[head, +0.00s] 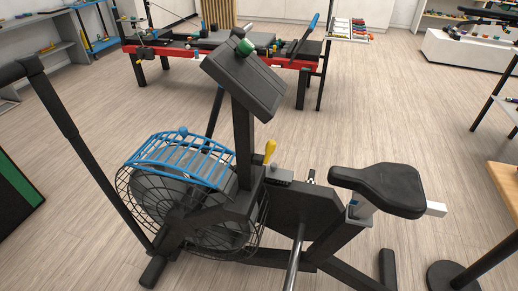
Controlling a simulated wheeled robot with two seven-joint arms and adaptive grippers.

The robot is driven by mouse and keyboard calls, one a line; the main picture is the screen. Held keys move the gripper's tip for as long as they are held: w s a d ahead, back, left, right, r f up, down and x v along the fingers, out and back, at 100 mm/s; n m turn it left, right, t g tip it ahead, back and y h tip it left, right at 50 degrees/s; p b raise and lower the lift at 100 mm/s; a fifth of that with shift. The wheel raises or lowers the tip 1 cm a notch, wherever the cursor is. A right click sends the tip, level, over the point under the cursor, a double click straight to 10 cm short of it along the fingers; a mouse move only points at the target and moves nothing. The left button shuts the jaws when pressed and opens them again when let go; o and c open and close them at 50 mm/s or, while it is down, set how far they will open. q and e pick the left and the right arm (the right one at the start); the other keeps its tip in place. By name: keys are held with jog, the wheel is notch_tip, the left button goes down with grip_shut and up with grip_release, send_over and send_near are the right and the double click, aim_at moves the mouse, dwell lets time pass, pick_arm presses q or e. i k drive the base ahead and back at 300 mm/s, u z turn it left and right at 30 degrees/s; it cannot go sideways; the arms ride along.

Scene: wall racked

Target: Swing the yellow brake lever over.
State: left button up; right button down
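The yellow brake lever (270,149) is a short handle standing nearly upright, its top leaning slightly right. It rises from the dark frame of an exercise bike (300,206), just right of the upright post that carries the console (244,80). The foot of the lever is too small to make out clearly. Neither of my grippers shows in the head view.
A caged fan wheel (180,190) under a blue rack (180,158) is left of the lever. A black saddle (380,188) is to the right. A long black bar (85,155) slants down at left. Red-framed benches (290,63) stand behind, across open wood floor.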

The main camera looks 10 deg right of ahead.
aim_at(271, 146)
jog(key=z, duration=0.15)
jog(key=i, duration=0.9)
jog(key=z, duration=0.45)
